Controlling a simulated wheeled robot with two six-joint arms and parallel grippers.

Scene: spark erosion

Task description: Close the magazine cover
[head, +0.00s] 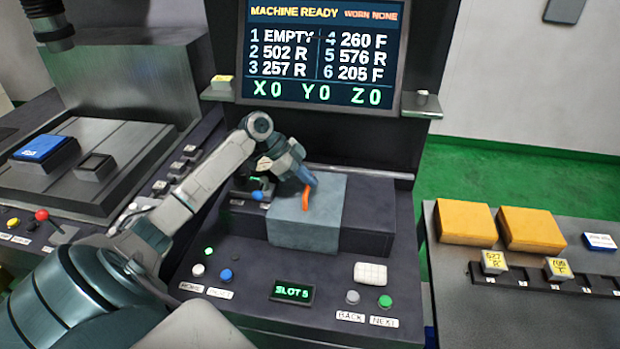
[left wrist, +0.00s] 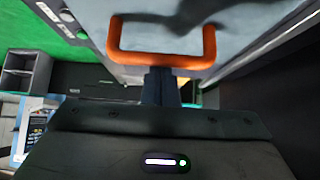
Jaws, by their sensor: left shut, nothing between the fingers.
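The magazine cover (head: 328,215) is a grey-blue box-like lid on the console below the screen. Its orange handle (head: 306,199) stands on the upper surface. My left gripper (head: 311,181) is shut and empty, with its fingertips right beside the handle. In the left wrist view the shut fingers (left wrist: 160,85) point at the middle of the orange handle bar (left wrist: 160,56). I cannot tell whether they touch it. The grey cover (left wrist: 225,12) fills the area behind the handle there. My right gripper is not in view.
Left of the cover is a dark recess with a small blue part (head: 260,195) and a green light. The screen (head: 322,50) stands behind. Buttons and a "SLOT 5" display (head: 293,292) lie in front. A side table (head: 470,290) with orange blocks stands right.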

